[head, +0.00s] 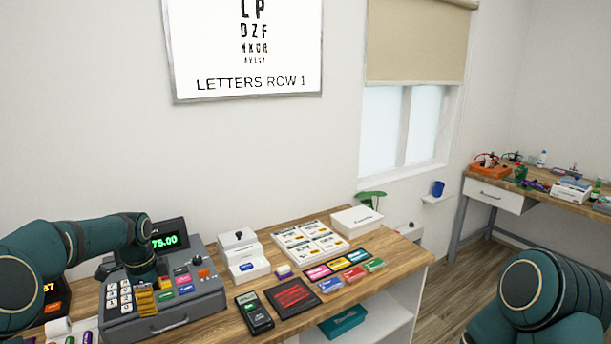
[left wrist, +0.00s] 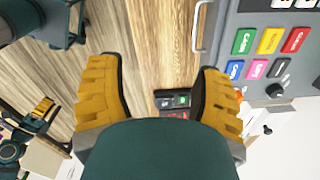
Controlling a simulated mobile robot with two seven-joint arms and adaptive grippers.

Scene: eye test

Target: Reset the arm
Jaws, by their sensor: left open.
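My left arm (head: 85,240) comes in from the left in the head view and bends down over the cash register. My left gripper (head: 153,291) has yellow ridged fingers and hangs in front of the register's keys. In the left wrist view the left gripper (left wrist: 158,92) is open, its fingers wide apart with nothing between them but wood and part of a card terminal. My right arm (head: 545,295) is folded at the lower right of the head view, its gripper out of that picture. A yellow finger of my right gripper (left wrist: 42,109) shows small in the left wrist view; its jaw opening is unclear.
The grey cash register (head: 180,315) stands close by my left gripper. A black card terminal (head: 254,313), a red-marked dark pad (head: 293,297), coloured cards and white boxes lie on the wooden counter (head: 395,262). Open floor (head: 455,285) lies between counter and right arm.

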